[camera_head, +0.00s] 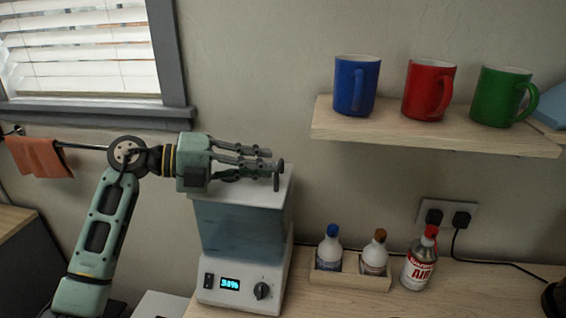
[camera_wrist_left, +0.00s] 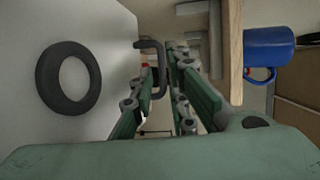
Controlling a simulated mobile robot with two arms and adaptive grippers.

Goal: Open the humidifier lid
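The humidifier (camera_head: 243,250) stands on the wooden counter, with a bluish clear tank, a lit display and a dark knob. Its white lid (camera_head: 283,187) looks closed on top. My left gripper (camera_head: 274,168) reaches in level from the left, just over the lid, fingers pointing right. At the lid's right end is a dark handle (camera_head: 279,178). In the left wrist view the lid (camera_wrist_left: 110,30) carries a black ring (camera_wrist_left: 68,77). The dark handle (camera_wrist_left: 152,44) shows by the fingertips; my fingers (camera_wrist_left: 163,75) stand apart with a narrow gap. Contact with the handle cannot be told.
A wooden shelf (camera_head: 420,133) at right holds a blue mug (camera_head: 356,86), a red mug (camera_head: 425,90) and a green mug (camera_head: 497,96). Below are a small bottle tray (camera_head: 350,280), a spray can (camera_head: 419,262) and a wall socket (camera_head: 447,215). A window is upper left.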

